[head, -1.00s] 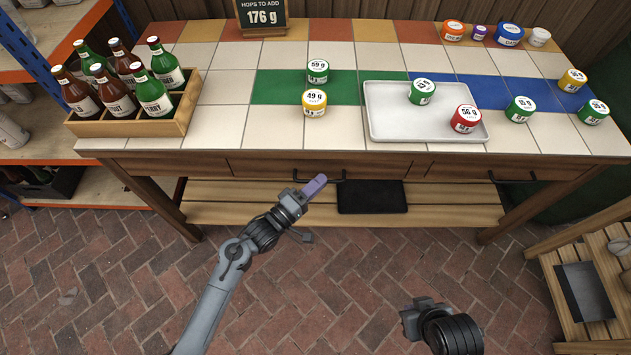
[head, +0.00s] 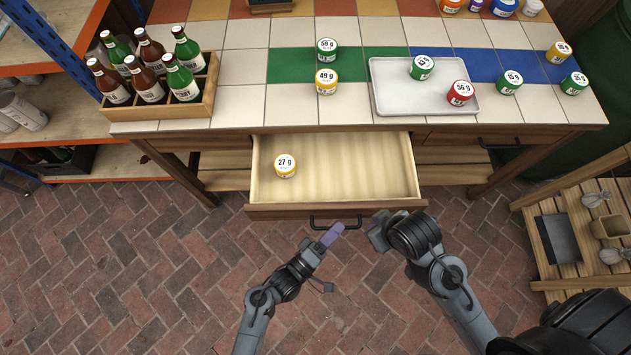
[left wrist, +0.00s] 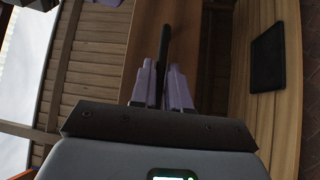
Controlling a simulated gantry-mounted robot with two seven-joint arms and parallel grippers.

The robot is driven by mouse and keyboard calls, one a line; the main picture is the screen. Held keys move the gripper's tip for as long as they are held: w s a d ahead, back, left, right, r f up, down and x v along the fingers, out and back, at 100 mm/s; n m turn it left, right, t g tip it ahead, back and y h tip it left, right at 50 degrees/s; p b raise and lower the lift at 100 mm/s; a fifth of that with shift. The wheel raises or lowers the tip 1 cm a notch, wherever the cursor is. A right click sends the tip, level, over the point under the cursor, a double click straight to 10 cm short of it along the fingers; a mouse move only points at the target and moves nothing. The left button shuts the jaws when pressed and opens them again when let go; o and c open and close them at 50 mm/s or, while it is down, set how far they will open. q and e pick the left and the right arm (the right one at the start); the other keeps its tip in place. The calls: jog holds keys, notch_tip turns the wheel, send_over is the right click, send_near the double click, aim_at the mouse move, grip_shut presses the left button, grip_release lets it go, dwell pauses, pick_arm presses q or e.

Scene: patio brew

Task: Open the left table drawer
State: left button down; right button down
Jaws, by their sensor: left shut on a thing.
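The left table drawer (head: 360,186) is pulled well out from under the tabletop in the head view. The dark bar handle (head: 334,220) is on the drawer's front. My left gripper (head: 333,233) is shut on this handle. In the left wrist view, its purple fingers (left wrist: 165,84) stand on either side of the dark handle (left wrist: 163,50). My right gripper (head: 378,230) is near the drawer's front right corner; its finger opening is not clear.
The tiled tabletop bears a wooden crate of bottles (head: 165,106), a white tray (head: 387,101) and several hop tins. Another drawer with a dark handle (head: 500,145) is shut at the right. A slatted wooden stand (head: 555,262) is at lower right. The brick floor is clear.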

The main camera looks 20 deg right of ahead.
pick_arm(q)
jog(key=s, duration=0.1)
jog(key=s+a+p, duration=0.1)
jog(key=s, duration=0.1)
jog(key=s+a+p, duration=0.1)
jog(key=s, duration=0.1)
jog(key=shift+s, duration=0.15)
jog(key=c, duration=1.2)
grip_release()
jog(key=shift+a, duration=0.1)
jog(key=p+v, duration=0.1)
jog(key=v, duration=0.9)
jog(key=shift+s+a+f+p, duration=0.1)
jog(key=shift+a+p, duration=0.2)
jog(key=shift+a, duration=0.1)
